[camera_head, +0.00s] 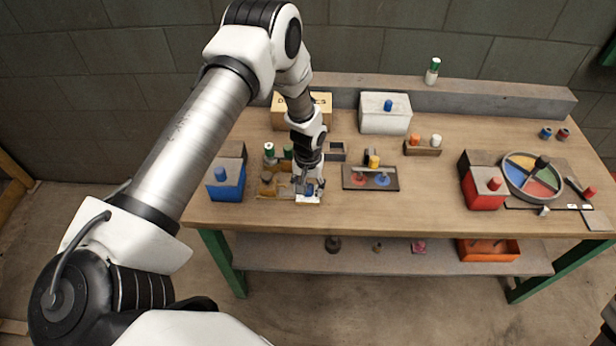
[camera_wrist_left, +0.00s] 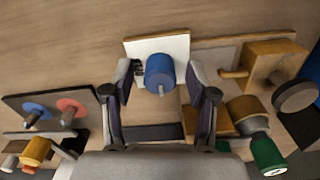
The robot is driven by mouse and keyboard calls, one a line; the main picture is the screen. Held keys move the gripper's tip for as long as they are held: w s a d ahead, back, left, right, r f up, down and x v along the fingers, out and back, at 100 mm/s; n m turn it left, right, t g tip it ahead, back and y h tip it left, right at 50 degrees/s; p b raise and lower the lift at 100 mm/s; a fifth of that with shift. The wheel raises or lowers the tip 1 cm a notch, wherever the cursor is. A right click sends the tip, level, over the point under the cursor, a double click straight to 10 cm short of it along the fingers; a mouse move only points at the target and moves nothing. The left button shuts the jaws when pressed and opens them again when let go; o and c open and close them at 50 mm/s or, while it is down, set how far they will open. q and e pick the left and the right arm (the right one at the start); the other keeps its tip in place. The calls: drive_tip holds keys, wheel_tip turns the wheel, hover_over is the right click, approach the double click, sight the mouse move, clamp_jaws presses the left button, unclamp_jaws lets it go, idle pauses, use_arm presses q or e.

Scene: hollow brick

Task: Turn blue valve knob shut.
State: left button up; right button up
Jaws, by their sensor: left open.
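The blue valve knob (camera_wrist_left: 160,74) stands on a white plate (camera_wrist_left: 172,45) in the left wrist view. In the head view the white plate (camera_head: 308,198) sits at the front left of the workbench, with the knob mostly hidden by my gripper. My left gripper (camera_wrist_left: 160,88) is open, with one finger on each side of the blue knob. I cannot tell whether the fingers touch it. In the head view my left gripper (camera_head: 308,188) points down over the knob. My right gripper is in neither view.
A blue box (camera_head: 226,182) with a knob stands left of the gripper. A dark panel (camera_head: 370,178) with red and blue discs lies to the right. Green-topped pieces (camera_wrist_left: 268,155) and a wooden block (camera_wrist_left: 270,58) are close by. The bench's front middle is clear.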

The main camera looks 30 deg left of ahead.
sight(308, 187)
use_arm(q)
wheel_tip(308, 187, up, 12)
drive_tip(key=shift+f, duration=0.15)
idle(0.4)
